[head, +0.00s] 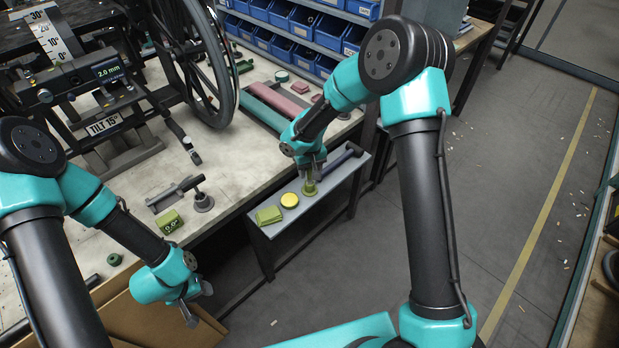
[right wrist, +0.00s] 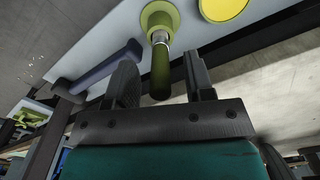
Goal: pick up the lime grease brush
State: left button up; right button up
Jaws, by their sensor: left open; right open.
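The lime grease brush (head: 310,187) stands on the narrow side shelf in the head view, partly hidden by my right gripper. In the right wrist view the brush (right wrist: 160,22) shows a round lime end, a metal collar and a dark olive handle. My right gripper (head: 313,167) is above the brush. In the right wrist view the handle shows between the two fingers of my right gripper (right wrist: 160,78), with gaps on both sides. My left gripper (head: 196,302) is open and empty at lower left, over a cardboard box.
On the shelf (head: 279,229) are a yellow round tin (head: 289,200), a lime block (head: 268,215) and a blue-purple bar (head: 340,162). The floor right is open.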

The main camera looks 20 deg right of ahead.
jog(key=shift+f, duration=0.25)
jog(key=shift+c, duration=0.3)
grip_shut()
